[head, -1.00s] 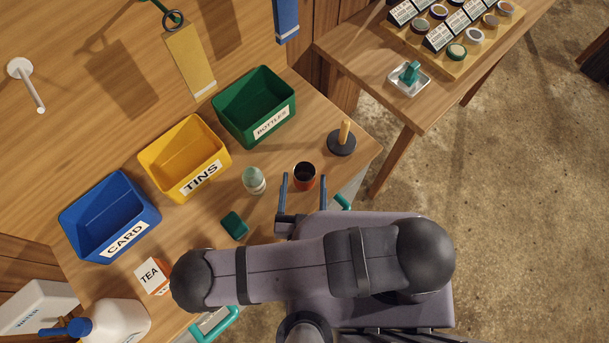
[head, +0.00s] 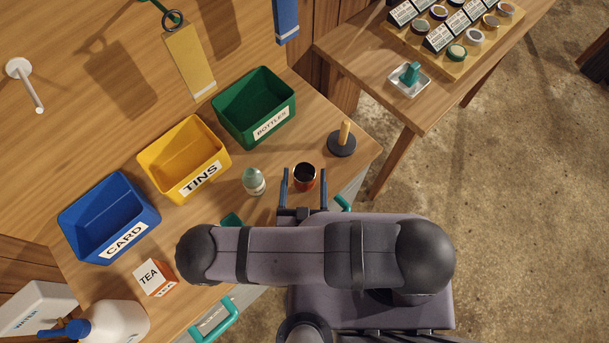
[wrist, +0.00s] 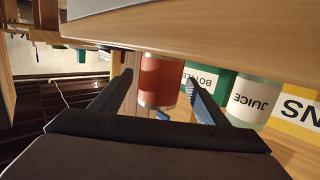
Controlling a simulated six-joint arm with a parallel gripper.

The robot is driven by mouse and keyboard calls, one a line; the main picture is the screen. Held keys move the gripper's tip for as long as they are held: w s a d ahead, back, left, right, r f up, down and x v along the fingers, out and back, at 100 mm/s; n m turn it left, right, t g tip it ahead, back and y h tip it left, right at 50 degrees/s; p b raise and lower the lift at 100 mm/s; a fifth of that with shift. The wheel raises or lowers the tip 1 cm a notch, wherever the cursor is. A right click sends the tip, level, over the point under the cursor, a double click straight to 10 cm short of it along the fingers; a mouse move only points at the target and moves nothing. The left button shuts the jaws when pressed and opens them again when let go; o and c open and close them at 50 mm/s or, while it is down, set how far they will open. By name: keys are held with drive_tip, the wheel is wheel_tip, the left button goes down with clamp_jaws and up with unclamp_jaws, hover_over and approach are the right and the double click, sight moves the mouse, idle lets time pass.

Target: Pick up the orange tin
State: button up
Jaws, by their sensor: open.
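The orange tin (head: 304,184), a dark-topped cylinder, stands upright on the wooden bench in the head view. In the wrist view, where things look upside down, the tin (wrist: 158,82) shows as an orange body with pale metal rims. My gripper (head: 304,173) is open, with one blue finger on each side of the tin in the head view. In the wrist view my gripper (wrist: 158,79) also has the tin between its fingers. Gaps show on both sides, and I see no contact. How far the fingertips reach along the tin is hard to tell.
A pale juice bottle (head: 254,181) stands just left of the gripper. A peg stand (head: 341,143) is to the right. Green (head: 230,132), yellow (head: 160,160) and blue (head: 85,222) bins stand behind. A dark green block (head: 232,219) is partly hidden by my arm.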

sight(305, 164)
drive_tip(key=shift+w+f+b, duration=0.15)
drive_tip(key=shift+w+f, duration=0.05)
drive_tip(key=shift+w, duration=1)
drive_tip(key=shift+w+f+b, duration=0.15)
drive_tip(key=shift+w+f, duration=0.05)
drive_tip(key=shift+w, duration=1)
drive_tip(key=c, duration=1.1)
